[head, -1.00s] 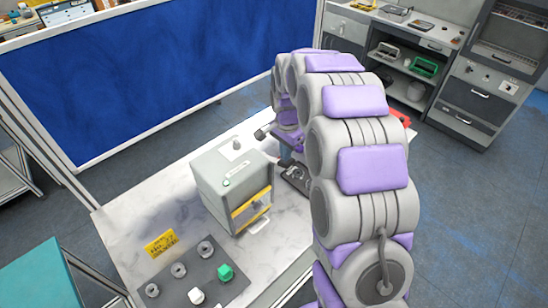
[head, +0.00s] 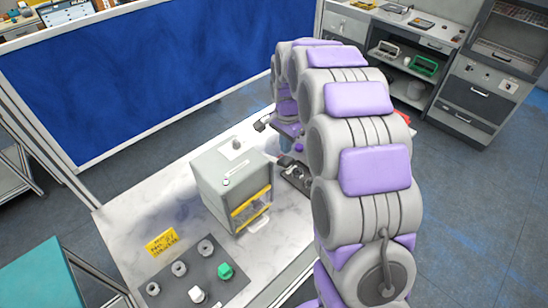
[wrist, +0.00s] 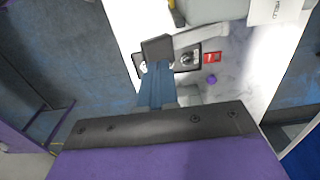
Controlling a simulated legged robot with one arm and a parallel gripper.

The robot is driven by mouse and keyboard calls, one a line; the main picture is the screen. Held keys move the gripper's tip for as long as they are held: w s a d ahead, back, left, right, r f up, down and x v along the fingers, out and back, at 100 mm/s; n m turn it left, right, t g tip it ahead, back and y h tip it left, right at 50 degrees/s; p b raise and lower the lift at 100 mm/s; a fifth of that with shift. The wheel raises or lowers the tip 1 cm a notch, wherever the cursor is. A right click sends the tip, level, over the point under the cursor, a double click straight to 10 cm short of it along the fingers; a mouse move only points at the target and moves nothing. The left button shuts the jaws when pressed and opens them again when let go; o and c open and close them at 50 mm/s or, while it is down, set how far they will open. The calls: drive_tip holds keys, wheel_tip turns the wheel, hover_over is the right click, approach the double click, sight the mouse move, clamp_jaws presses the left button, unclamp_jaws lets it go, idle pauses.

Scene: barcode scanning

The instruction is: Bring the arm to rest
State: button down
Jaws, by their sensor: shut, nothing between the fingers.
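My arm (head: 365,170), with grey joints and purple covers, rises from the lower right of the head view and arches over the bench's right side. In the head view most of my gripper is hidden behind the arm. In the wrist view my gripper (wrist: 157,48) is shut and empty, with blue fingers and dark tips. It hangs over the white bench, in front of a dark panel (wrist: 185,61) with round parts. I cannot tell the gap between the tips and the panel.
A grey box machine (head: 232,183) with yellow stripes stands on the white bench (head: 135,215), left of the arm. A dark plate (head: 205,270) holds grey rings, a white piece and a green piece (head: 225,271). A red item (wrist: 212,57) and purple knob (wrist: 211,79) lie near the panel.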

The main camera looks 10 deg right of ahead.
drive_tip(key=shift+r, duration=0.95)
drive_tip(key=s+f+n+b, duration=0.3)
drive_tip(key=s+b, duration=0.2)
drive_tip(key=s, duration=0.8)
drive_tip(key=s+f+n+g+b, duration=0.1)
drive_tip(key=s+f+n+b, duration=0.3)
drive_tip(key=s, duration=0.9)
drive_tip(key=s+f+n+b, duration=0.3)
drive_tip(key=s+b, duration=0.3)
drive_tip(key=s, duration=0.8)
drive_tip(key=shift+f+n+g, duration=0.2)
drive_tip(key=shift+n+g, duration=0.2)
drive_tip(key=shift+n, duration=0.2)
drive_tip(key=c, duration=1.8)
unclamp_jaws()
